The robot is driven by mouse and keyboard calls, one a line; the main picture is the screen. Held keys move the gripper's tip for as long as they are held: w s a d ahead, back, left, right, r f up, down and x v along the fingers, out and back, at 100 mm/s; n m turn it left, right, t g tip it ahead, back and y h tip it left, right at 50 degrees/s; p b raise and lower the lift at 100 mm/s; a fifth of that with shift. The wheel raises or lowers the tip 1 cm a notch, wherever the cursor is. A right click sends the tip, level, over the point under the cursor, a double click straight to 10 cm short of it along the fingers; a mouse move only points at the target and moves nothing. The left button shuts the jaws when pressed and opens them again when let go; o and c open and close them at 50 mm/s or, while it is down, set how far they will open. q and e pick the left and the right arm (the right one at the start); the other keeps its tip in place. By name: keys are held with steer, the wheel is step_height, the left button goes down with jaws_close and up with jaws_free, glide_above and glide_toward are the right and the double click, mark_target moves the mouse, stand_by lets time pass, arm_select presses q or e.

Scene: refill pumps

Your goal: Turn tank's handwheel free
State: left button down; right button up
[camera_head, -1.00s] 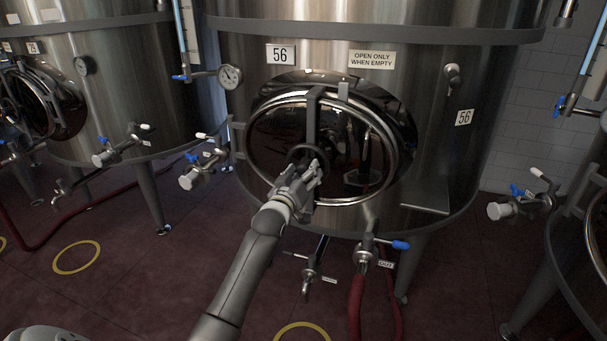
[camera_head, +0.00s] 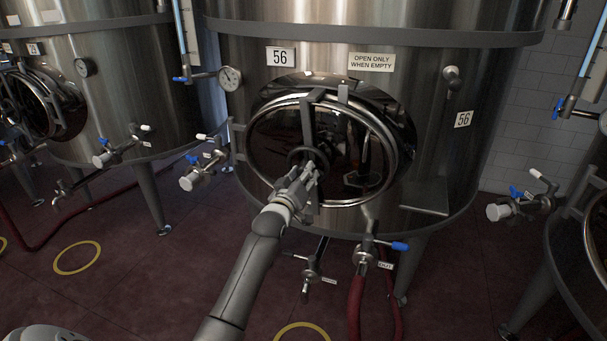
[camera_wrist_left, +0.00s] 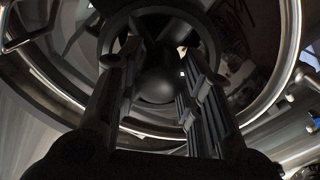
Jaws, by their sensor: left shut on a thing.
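The steel tank (camera_head: 430,130) marked 56 stands in the middle of the head view, with a closed oval hatch door (camera_head: 270,140) on its front. A dark vertical bar (camera_head: 308,120) crosses the door. The dark handwheel (camera_head: 297,153) sits on the bar near the door's middle. In the left wrist view the wheel (camera_wrist_left: 213,40) shows as a dark ring with a round hub (camera_wrist_left: 155,85), between my two fingers (camera_wrist_left: 152,100). The exact contact is hidden. My right gripper is not in view.
A valve with a blue handle (camera_head: 398,246) and a red hose (camera_head: 356,300) hang below the door. A gauge (camera_head: 230,78) and a side valve (camera_head: 195,176) stick out at the left. Other tanks stand on both sides.

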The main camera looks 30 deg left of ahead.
arm_select(q)
steer(key=n+p, duration=0.2)
steer(key=n, duration=0.1)
steer(key=shift+r, duration=0.15)
steer(key=n+p, duration=0.1)
steer(key=n, duration=0.3)
steer(key=shift+d+p, duration=0.1)
steer(key=shift+p, duration=0.25)
steer(key=n+p, duration=0.1)
steer(key=n, duration=0.3)
steer(key=shift+r+n, duration=0.15)
steer(key=shift+n, duration=0.15)
steer(key=shift+n+p, duration=0.8)
steer(key=shift+n, duration=1.4)
steer(key=c, duration=1)
jaws_free()
